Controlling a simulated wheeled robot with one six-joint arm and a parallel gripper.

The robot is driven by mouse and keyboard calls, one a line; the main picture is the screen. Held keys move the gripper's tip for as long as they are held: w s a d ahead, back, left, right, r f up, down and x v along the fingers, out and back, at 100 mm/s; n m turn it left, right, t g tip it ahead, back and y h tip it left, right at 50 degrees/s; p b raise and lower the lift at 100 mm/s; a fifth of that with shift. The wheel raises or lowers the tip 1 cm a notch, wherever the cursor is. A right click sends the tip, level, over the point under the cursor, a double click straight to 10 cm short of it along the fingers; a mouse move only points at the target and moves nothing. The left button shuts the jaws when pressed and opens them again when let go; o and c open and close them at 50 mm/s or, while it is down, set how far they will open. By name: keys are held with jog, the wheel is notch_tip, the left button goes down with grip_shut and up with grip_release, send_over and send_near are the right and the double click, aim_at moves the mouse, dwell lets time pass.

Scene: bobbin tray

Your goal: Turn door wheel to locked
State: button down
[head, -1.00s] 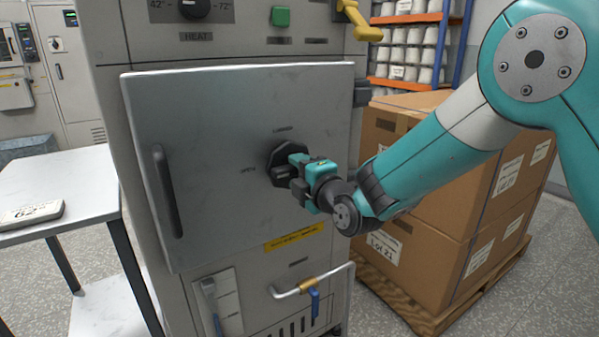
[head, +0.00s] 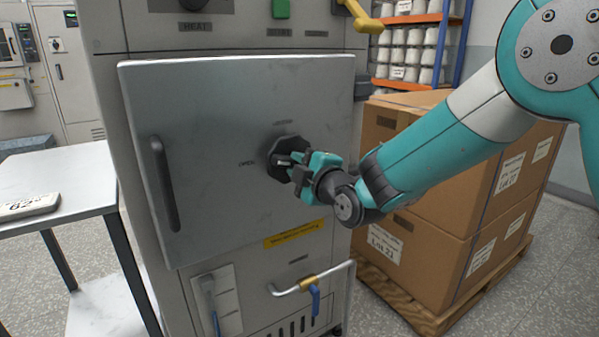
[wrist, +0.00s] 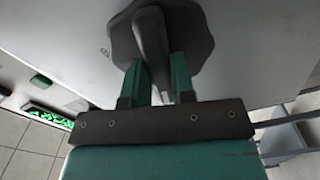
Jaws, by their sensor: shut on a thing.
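The grey metal door (head: 210,110) of the cabinet is closed, with a black vertical handle (head: 166,184) at its left. The black door wheel (head: 272,163) sits on the door's right half, with the word OPEN to its left. In the wrist view the wheel (wrist: 203,38) shows a raised grip bar (wrist: 152,42) across its middle. My teal gripper (head: 300,164) is at the wheel, and in the wrist view its two fingers (wrist: 158,80) are shut on the bar, one on each side. My gripper hides part of the wheel.
A yellow lever (head: 360,15) and a blue-handled valve pipe (head: 312,284) are on the cabinet above and below the door. Cardboard boxes (head: 420,240) on a pallet stand close at the right. A white table (head: 75,180) stands at the left.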

jog(key=shift+m+b, duration=2.15)
jog(key=shift+m, duration=4.95)
jog(key=c, duration=1)
grip_release()
jog(key=shift+o, duration=0.2)
